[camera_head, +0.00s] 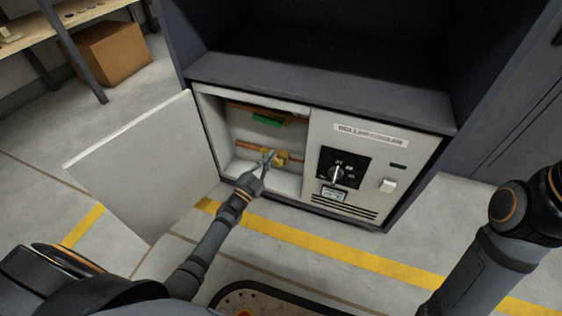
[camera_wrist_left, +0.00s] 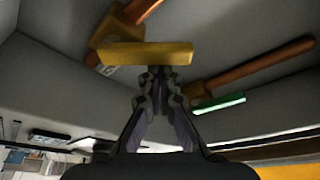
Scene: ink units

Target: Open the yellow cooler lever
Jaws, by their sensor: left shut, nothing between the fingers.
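The yellow cooler lever (camera_head: 281,160) is on the lower copper-coloured pipe inside the open cabinet compartment. In the left wrist view the yellow lever (camera_wrist_left: 145,53) is a flat bar, set at an angle to its pipe (camera_wrist_left: 140,11). My left gripper (camera_head: 269,156) reaches into the compartment and is shut with nothing in it. In the left wrist view its fingertips (camera_wrist_left: 159,77) are together right at the lever's edge; I cannot tell whether they touch it. My right arm shows at the lower right, but its gripper is out of view.
A green lever (camera_head: 268,119) is on the upper pipe. The white door (camera_head: 150,165) stands open to the left. A panel with a black dial (camera_head: 340,168) is right of the opening. A cardboard box (camera_head: 110,52) sits under a bench at the back left.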

